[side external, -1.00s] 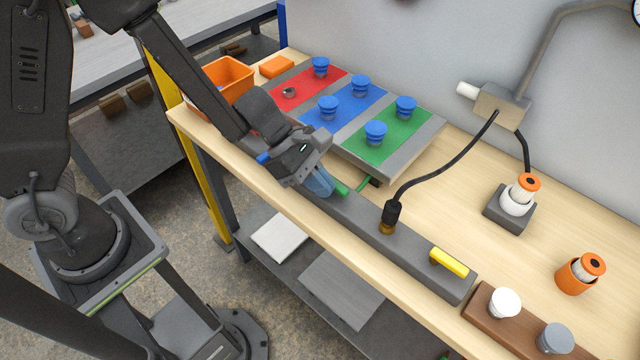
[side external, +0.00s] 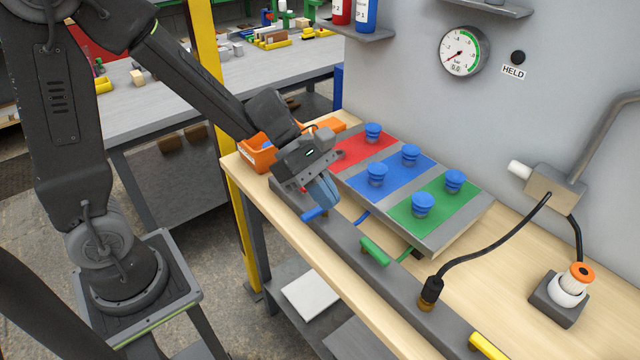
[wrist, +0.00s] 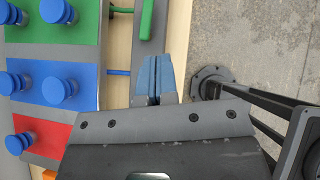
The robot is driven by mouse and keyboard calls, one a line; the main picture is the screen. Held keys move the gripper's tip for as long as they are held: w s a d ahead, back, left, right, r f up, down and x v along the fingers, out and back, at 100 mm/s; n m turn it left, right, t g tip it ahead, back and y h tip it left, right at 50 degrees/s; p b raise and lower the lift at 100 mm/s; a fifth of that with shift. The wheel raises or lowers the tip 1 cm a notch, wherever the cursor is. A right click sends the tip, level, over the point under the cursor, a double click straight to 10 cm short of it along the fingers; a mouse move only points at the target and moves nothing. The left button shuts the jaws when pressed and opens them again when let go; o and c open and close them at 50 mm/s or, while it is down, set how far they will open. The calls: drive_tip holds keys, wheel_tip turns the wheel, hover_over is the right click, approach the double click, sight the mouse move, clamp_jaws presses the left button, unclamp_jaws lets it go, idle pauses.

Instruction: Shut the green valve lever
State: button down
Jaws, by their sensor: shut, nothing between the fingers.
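The green valve lever (side external: 375,251) lies on the grey rail (side external: 347,240), lined up along the rail's length. It also shows at the top of the wrist view (wrist: 147,20). My gripper (side external: 326,197) is shut and empty, with blue fingertips, above the rail between the green lever and the blue lever (side external: 313,214). In the wrist view the fingertips (wrist: 152,76) are together, apart from the green lever.
A board with red, blue and green panels (side external: 435,206) and several blue knobs stands behind the rail. A black cable plug (side external: 430,292) and a yellow lever (side external: 487,346) are farther right on the rail. A gauge (side external: 463,52) hangs on the wall beside a HELD label (side external: 513,73).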

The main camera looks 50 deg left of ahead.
drive_tip(key=shift+v, duration=1.1)
